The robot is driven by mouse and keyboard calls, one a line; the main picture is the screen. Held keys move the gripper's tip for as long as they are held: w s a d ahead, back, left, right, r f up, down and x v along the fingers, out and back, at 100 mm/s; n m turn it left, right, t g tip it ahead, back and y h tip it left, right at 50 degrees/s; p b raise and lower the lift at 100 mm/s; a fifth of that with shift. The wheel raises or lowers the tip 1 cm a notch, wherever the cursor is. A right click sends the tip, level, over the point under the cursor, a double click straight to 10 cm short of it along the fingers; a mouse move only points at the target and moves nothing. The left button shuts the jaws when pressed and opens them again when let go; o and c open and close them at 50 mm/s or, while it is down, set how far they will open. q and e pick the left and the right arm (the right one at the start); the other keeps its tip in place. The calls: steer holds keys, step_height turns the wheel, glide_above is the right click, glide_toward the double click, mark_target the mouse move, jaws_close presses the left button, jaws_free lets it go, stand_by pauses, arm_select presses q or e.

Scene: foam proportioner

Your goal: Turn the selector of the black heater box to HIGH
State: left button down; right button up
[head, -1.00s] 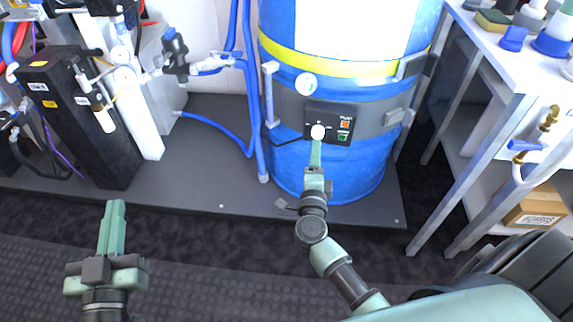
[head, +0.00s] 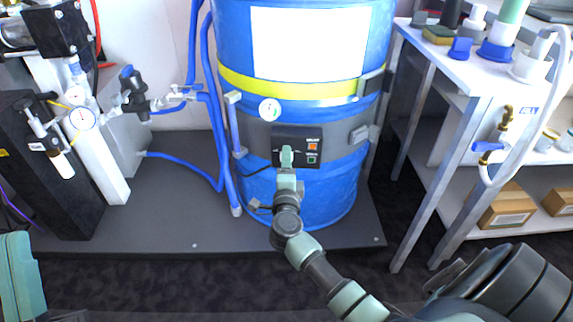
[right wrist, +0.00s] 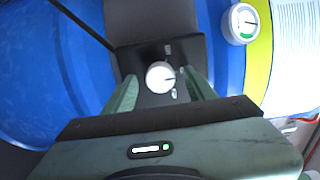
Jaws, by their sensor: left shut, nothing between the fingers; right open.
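The black heater box (head: 298,133) is strapped to the blue drum, with an orange and a green indicator on its right side. Its selector is a round white knob (right wrist: 158,77); a dark mark on it points right in the right wrist view, towards small labels I cannot read. My right gripper (head: 287,153) is in front of the box and hides the knob in the head view. In the right wrist view the right gripper (right wrist: 161,84) is open, one finger on each side of the knob; contact is unclear. My left gripper (head: 20,250) is shut and empty at the lower left edge.
The blue drum (head: 300,205) stands on a dark platform (head: 165,225). A gauge (head: 269,110) sits left above the box. Blue hoses (head: 215,140) run down left of the drum. A white bench (head: 450,70) with bottles stands at the right, a carton (head: 507,208) on its shelf.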

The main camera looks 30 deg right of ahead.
jaws_close()
